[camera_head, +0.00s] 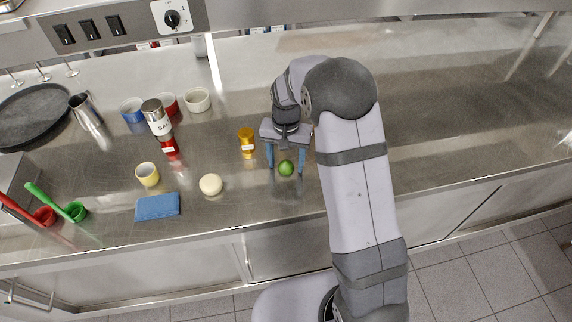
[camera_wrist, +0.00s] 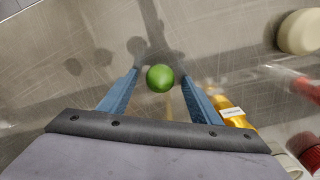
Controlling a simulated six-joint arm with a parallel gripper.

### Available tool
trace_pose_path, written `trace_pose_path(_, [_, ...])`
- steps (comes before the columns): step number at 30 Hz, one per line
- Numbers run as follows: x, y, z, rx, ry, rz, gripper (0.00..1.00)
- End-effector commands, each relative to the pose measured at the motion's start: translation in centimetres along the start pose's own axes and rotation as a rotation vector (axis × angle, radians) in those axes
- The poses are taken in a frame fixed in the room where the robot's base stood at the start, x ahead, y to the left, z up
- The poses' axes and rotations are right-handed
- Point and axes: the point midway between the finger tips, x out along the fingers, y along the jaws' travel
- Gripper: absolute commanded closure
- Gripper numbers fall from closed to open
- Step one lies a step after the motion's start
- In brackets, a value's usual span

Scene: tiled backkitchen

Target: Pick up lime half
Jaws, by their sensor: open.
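The lime half (camera_head: 286,168) is a small green round thing on the steel counter, near its front edge. Its rounded green skin shows; no cut face is visible. My gripper (camera_head: 285,171) is open, with its two blue fingers apart on either side of the lime half in the head view. In the wrist view the lime half (camera_wrist: 160,78) sits midway between the fingertips of my gripper (camera_wrist: 160,76), a little past them. The fingers do not touch it. I cannot tell the exact height of the fingertips above the counter.
An orange bottle (camera_head: 246,141) stands close to the left of my gripper. The counter (camera_head: 450,110) is clear on the right.

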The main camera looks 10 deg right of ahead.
Motion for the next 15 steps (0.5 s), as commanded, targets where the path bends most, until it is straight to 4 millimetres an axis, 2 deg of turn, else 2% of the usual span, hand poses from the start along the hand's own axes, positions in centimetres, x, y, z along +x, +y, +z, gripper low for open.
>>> trace_pose_path(2, [-0.01,-0.01,0.0,0.0,0.0,0.0,0.45])
trace_pose_path(7, [-0.03,-0.01,0.0,0.0,0.0,0.0,0.85])
trace_pose_path(15, [-0.08,-0.01,-0.02,0.0,0.001,0.0,0.87])
